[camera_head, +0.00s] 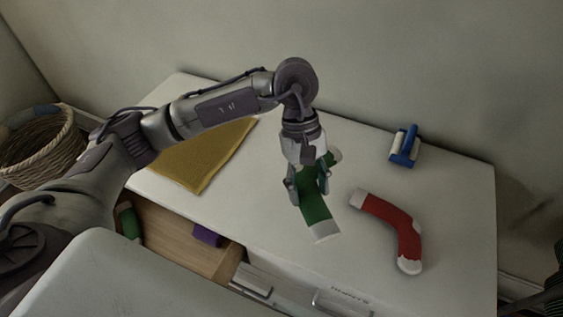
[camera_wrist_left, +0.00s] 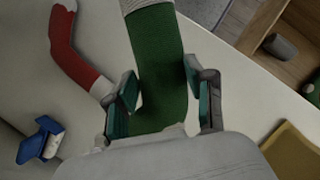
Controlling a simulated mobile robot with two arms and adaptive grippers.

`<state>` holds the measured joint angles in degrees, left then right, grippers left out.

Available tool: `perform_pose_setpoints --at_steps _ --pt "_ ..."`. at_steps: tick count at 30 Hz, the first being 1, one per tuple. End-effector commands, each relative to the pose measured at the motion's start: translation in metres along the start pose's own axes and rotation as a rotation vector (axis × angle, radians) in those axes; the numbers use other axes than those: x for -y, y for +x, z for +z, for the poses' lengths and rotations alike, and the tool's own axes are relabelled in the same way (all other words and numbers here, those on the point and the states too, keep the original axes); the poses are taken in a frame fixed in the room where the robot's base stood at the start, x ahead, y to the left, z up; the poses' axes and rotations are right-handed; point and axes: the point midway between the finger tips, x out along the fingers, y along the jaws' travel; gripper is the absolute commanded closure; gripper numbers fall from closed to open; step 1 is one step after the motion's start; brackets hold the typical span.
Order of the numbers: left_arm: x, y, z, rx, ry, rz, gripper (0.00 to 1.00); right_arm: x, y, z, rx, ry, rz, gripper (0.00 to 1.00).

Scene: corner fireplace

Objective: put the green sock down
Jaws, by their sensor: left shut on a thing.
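A green sock (camera_head: 316,207) with pale ends is between the fingers of my left gripper (camera_head: 307,192), over the white top of the dresser (camera_head: 270,215). In the left wrist view the green sock (camera_wrist_left: 158,65) passes between the two fingers of the left gripper (camera_wrist_left: 163,105), which are shut on it. I cannot tell whether the sock touches the dresser top. My right gripper does not show.
A red sock (camera_head: 399,225) lies to the right and a blue and white object (camera_head: 404,147) stands behind it. A yellow cloth (camera_head: 205,155) lies at the left. An open drawer (camera_head: 175,238) is in front. A wicker basket (camera_head: 45,150) stands at far left.

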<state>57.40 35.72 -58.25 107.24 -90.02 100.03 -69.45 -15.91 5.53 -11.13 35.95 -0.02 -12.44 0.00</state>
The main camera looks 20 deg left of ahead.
Motion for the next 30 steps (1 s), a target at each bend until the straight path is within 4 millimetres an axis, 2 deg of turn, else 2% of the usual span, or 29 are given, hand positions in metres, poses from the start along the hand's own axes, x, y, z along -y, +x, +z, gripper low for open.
perform_pose_setpoints --at_steps 3,6,9,14,17,21,27,30 --pt "-0.028 0.008 0.014 0.006 -0.253 0.113 0.71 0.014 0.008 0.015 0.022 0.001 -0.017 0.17" --pt "-0.044 0.008 0.021 0.005 -0.431 0.188 0.71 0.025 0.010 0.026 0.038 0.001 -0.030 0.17" --pt "-0.055 0.008 0.026 0.003 -0.558 0.241 0.71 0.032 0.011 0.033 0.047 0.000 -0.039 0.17" --pt "-0.061 0.007 0.023 0.001 -0.659 0.278 0.71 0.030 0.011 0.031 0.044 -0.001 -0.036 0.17" --pt "-0.060 0.008 0.006 0.001 -0.675 0.280 0.71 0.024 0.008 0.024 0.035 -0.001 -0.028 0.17" --pt "-0.057 0.013 -0.030 0.000 -0.676 0.278 0.71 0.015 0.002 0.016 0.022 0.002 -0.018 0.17" --pt "-0.053 0.020 -0.079 0.000 -0.671 0.278 0.71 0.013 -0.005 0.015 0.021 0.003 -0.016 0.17" --pt "-0.053 0.023 -0.096 0.000 -0.668 0.278 0.71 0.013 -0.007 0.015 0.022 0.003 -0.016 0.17"
